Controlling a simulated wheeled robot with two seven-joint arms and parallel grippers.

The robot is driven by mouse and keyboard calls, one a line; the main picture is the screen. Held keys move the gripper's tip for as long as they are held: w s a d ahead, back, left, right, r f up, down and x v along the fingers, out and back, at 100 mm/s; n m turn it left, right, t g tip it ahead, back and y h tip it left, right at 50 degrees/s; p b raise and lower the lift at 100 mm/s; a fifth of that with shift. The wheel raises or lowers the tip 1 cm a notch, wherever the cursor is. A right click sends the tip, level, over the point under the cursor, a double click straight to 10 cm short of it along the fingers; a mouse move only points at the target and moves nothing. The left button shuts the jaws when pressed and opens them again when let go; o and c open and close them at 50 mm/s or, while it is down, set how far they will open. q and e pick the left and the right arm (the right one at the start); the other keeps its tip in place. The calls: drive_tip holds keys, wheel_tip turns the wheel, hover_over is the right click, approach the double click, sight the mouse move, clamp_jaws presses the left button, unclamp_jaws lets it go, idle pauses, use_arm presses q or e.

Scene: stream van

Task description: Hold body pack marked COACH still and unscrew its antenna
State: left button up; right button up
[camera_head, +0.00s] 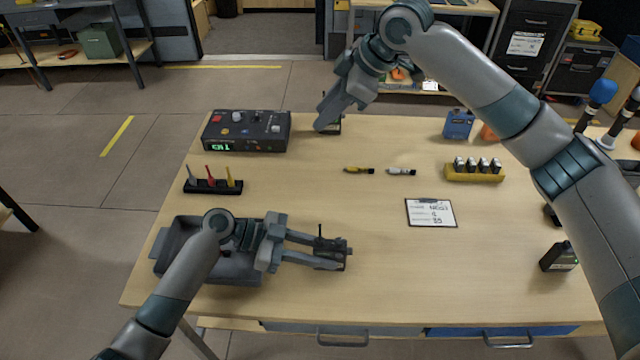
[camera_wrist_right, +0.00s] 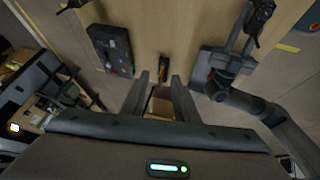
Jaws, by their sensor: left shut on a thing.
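My left gripper (camera_head: 330,252) is shut on a dark body pack (camera_head: 334,246) above the front middle of the table. A thin antenna (camera_head: 320,231) stands up from this pack; no label on it is readable. The pack (camera_wrist_right: 262,11) also shows at the top right of the right wrist view. My right gripper (camera_wrist_right: 160,82) is open and empty, its two fingers apart. In the head view it hangs over the back of the table, in front of another dark pack (camera_head: 334,129) that it partly hides.
A black control box (camera_head: 247,131) and a rack (camera_head: 213,187) with three coloured pieces stand at the left. A grey tray (camera_head: 168,245) lies under my left arm. A clipboard card (camera_head: 431,213), a yellow holder (camera_head: 474,174) and another pack (camera_head: 559,257) are further right.

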drive_tip(key=s+a+f+n+g+h, duration=0.2)
drive_tip(key=s+a, duration=0.1)
drive_tip(key=s, duration=0.5)
drive_tip(key=n+h, duration=0.3)
drive_tip(key=h, duration=0.1)
hover_over(320, 225)
wheel_tip(320, 225, down, 3)
drive_tip(key=shift+r+g, duration=0.2)
drive_tip(key=shift+g, duration=0.2)
drive_tip(key=shift+f, duration=0.15)
wheel_tip(320, 225, down, 12)
drive_tip(key=shift+r, duration=0.1)
clamp_jaws()
